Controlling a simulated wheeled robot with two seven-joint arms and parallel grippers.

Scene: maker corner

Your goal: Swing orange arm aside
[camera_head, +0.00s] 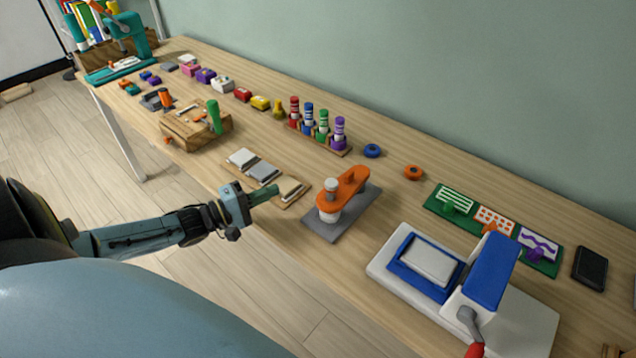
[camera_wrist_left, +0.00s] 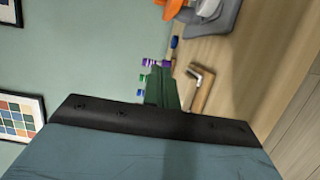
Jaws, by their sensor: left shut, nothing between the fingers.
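The orange arm (camera_head: 344,192) lies across the top of a white cup-like post (camera_head: 328,209) on a grey base plate (camera_head: 346,222) in the head view. It reaches from the post toward the back right, with a white knob on its near end. My left gripper (camera_head: 272,193) is shut and empty, to the left of the orange arm and apart from it. In the left wrist view the green fingers (camera_wrist_left: 161,88) show together, and part of an orange piece shows at the top edge. My right gripper is not in view.
A wooden tray with cards (camera_head: 290,203) lies under and behind the left gripper. A white-and-blue press (camera_head: 470,275) with a red-ended handle stands to the right. Colored bottles in a rack (camera_head: 318,143) stand behind. The table's front edge is close to the gripper.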

